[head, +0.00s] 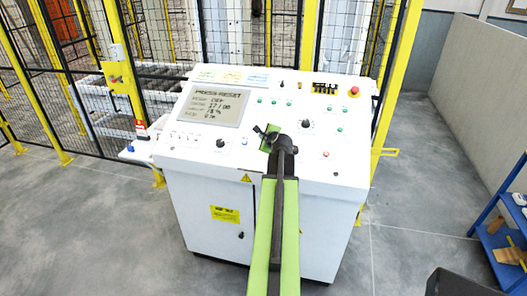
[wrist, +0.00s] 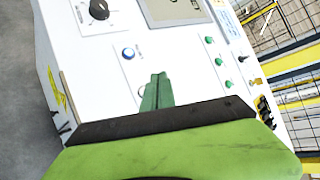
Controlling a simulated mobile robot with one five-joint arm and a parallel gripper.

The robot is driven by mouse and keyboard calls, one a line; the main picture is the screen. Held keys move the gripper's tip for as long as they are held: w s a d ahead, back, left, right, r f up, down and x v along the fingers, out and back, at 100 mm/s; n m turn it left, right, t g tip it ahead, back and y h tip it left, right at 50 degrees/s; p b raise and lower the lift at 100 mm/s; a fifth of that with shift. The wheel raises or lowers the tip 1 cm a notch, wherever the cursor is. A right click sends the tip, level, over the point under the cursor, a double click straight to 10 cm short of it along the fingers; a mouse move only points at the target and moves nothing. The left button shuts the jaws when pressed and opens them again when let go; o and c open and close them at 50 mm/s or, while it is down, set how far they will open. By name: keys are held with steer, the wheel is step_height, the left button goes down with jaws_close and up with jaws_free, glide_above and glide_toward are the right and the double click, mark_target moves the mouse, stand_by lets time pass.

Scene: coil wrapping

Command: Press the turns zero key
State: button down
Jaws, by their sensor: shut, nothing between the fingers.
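A white control console (head: 190,152) carries a grey screen (head: 214,106) whose top line appears to read PRESS RESET. I cannot read which key is turns zero. My gripper (head: 264,130) is over the console's sloped face, right of the screen, shut and empty. In the wrist view its green fingertips (wrist: 158,78) are together, beside a pale round key (wrist: 142,91) that they partly cover. A blue key (wrist: 128,53) lies a little farther off; it also shows in the head view (head: 244,141). I cannot tell whether the fingertips touch the panel.
The panel also has a black knob (wrist: 99,9), several green keys (wrist: 219,62), an orange-red key (head: 326,154) and a red emergency stop (head: 354,91). Yellow-framed black mesh fencing stands behind the console. A blue shelf (head: 500,237) is at the right. Grey floor is clear around the console.

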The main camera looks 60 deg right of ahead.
steer(key=shift+w+d+f+b, duration=0.1)
steer(key=shift+d+f+b, duration=0.2)
steer(key=shift+f+b, duration=0.3)
steer(key=shift+w+d+f+b, duration=0.1)
steer(key=shift+d+f+b, duration=0.25)
steer(key=shift+f, duration=0.4)
steer(key=shift+w+d+f+b, duration=0.1)
steer(key=shift+d+f+b, duration=0.15)
steer(key=shift+f+b, duration=0.4)
steer(key=shift+f, duration=0.1)
steer(key=shift+d+f+b, duration=0.15)
steer(key=shift+f+b, duration=0.15)
steer(key=shift+f, duration=0.05)
steer(key=shift+w+d+f+b, duration=0.1)
steer(key=shift+d+f+b, duration=0.05)
steer(key=shift+f+b, duration=0.25)
stand_by(0.7)
steer(key=shift+r, duration=0.1)
steer(key=shift+a+r+p, duration=0.3)
steer(key=shift+r+p, duration=0.35)
steer(key=shift+p, duration=0.15)
steer(key=shift+r, duration=0.1)
steer(key=r+p, duration=0.1)
steer(key=a+r+p, duration=0.1)
steer(key=r+p, duration=0.1)
steer(key=a+r+p, duration=0.1)
steer(key=shift+s+r+p, duration=0.25)
steer(key=shift+s+p, duration=0.05)
steer(key=shift+s, duration=0.1)
